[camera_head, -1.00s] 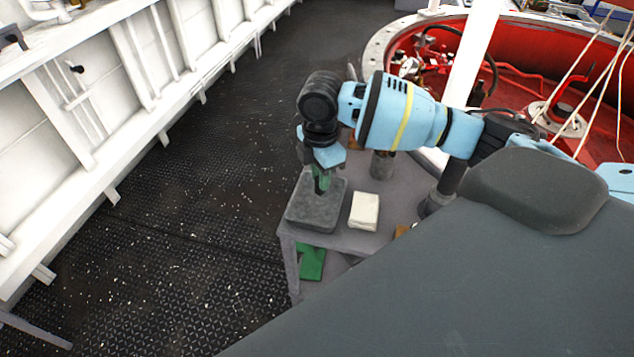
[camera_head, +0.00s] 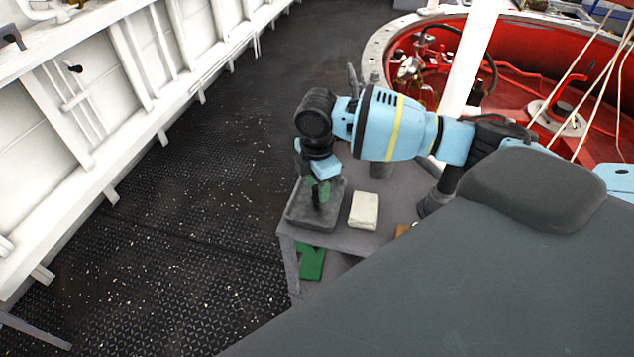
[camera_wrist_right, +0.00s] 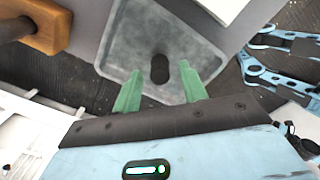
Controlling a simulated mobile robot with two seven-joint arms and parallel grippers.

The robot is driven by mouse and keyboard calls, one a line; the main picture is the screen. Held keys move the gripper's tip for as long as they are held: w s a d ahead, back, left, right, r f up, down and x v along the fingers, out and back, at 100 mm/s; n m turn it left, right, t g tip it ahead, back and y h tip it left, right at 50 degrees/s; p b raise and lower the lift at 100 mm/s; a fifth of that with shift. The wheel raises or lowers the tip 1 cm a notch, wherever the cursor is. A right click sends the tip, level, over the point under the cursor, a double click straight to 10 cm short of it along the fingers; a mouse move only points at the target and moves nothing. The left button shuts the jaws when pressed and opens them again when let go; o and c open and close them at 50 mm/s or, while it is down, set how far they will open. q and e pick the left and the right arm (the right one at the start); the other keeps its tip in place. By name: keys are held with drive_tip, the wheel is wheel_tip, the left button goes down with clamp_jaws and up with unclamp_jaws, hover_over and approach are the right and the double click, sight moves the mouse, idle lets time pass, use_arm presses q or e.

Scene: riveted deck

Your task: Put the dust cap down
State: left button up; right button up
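A grey shallow tray (camera_head: 298,217) lies at the near left corner of the grey table; it also shows in the right wrist view (camera_wrist_right: 117,45). A small dark rounded piece, apparently the dust cap (camera_wrist_right: 160,70), is over the tray's middle. My right gripper (camera_head: 318,195) points down at the tray. In the right wrist view its green fingers (camera_wrist_right: 160,80) are apart, one on each side of the dark piece, with a gap showing on both sides. In the head view the piece is hard to tell from the fingers.
A pale folded cloth or block (camera_head: 364,211) lies right of the tray on the table (camera_head: 352,242). A wooden block with a dark rod (camera_wrist_right: 42,25) is near the tray. A green item (camera_head: 310,263) lies below the tabletop. Patterned floor is open at left.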

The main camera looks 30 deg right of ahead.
sight(317, 187)
drive_tip(key=shift+r, duration=0.1)
wheel_tip(317, 187, up, 12)
drive_tip(key=shift+p, duration=0.45)
idle(0.3)
drive_tip(key=a+f+y, duration=0.1)
drive_tip(key=a+f, duration=0.2)
drive_tip(key=f, duration=0.1)
drive_tip(key=s+a+f+m+t+y, duration=0.1)
drive_tip(key=a+f, duration=0.3)
drive_tip(key=f, duration=0.1)
drive_tip(key=s+a+f+t+y, duration=0.1)
drive_tip(key=a+f, duration=0.3)
drive_tip(key=shift+f+m, duration=0.15)
drive_tip(key=shift+m, duration=0.15)
drive_tip(key=s+a+f+m+t+y, duration=0.3)
drive_tip(key=s+a+f+m, duration=0.3)
drive_tip(key=f, duration=0.3)
drive_tip(key=s+d+f+m+t+h, duration=0.1)
drive_tip(key=s+d+f+m, duration=0.1)
drive_tip(key=s, duration=0.5)
drive_tip(key=s+d+f+m+t+h, duration=0.1)
drive_tip(key=s+d+f+m, duration=0.2)
drive_tip(key=s, duration=0.4)
drive_tip(key=s+d+f+m+t+h, duration=0.1)
drive_tip(key=s+d+f+m+h, duration=0.1)
drive_tip(key=s+f, duration=0.3)
drive_tip(key=s, duration=0.2)
drive_tip(key=shift+s+d+t, duration=0.25)
drive_tip(key=shift+s+t, duration=0.15)
